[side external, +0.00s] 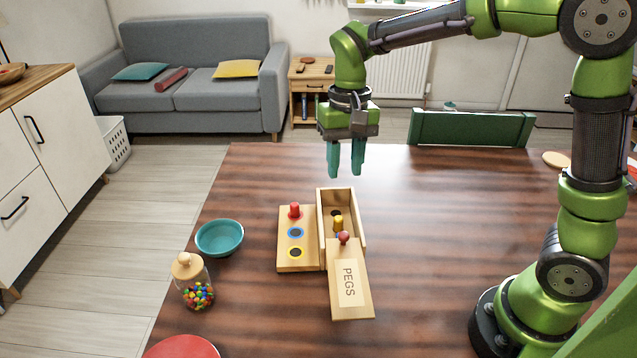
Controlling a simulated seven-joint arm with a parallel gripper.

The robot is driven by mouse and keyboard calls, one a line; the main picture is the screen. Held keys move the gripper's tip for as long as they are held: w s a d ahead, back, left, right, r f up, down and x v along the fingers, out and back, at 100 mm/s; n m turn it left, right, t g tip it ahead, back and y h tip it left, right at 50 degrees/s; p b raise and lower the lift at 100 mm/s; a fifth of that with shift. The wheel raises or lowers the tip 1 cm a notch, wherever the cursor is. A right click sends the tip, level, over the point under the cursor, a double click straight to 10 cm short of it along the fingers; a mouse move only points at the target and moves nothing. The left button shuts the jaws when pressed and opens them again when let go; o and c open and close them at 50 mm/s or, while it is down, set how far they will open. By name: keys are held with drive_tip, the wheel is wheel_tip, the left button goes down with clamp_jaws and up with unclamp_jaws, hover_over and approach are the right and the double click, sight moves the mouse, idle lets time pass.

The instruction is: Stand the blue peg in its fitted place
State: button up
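My gripper (346,172) hangs above the table behind the wooden peg box (357,222), its teal fingers apart with nothing between them. The box's lid (348,292), marked PEGS and with a red knob (344,238), is drawn toward the front. It leaves the box's back part uncovered. A yellow peg (338,223) stands inside. A small blue patch (340,235) shows between it and the knob, possibly the blue peg; most of it is hidden. On the board (285,231) to the left, a red peg (295,211) stands at the back. The blue-ringed place (296,233) and yellow-ringed place (296,252) are empty.
A teal bowl (220,238) and a jar of coloured sweets (195,283) stand left of the board. A red plate (182,347) lies at the front edge of view. The table (430,220) right of the box is clear up to my arm's base.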

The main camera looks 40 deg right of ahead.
drive_tip(key=shift+m+g, duration=0.3)
drive_tip(key=shift+m, duration=0.3)
drive_tip(key=shift+s+a+f, duration=0.25)
drive_tip(key=shift+f, duration=2.35)
drive_tip(key=shift+s+a+f, duration=0.2)
drive_tip(key=shift+a+f, duration=0.1)
drive_tip(key=shift+f, duration=2.25)
drive_tip(key=shift+s+a+f, duration=0.25)
drive_tip(key=shift+f, duration=2.35)
clamp_jaws()
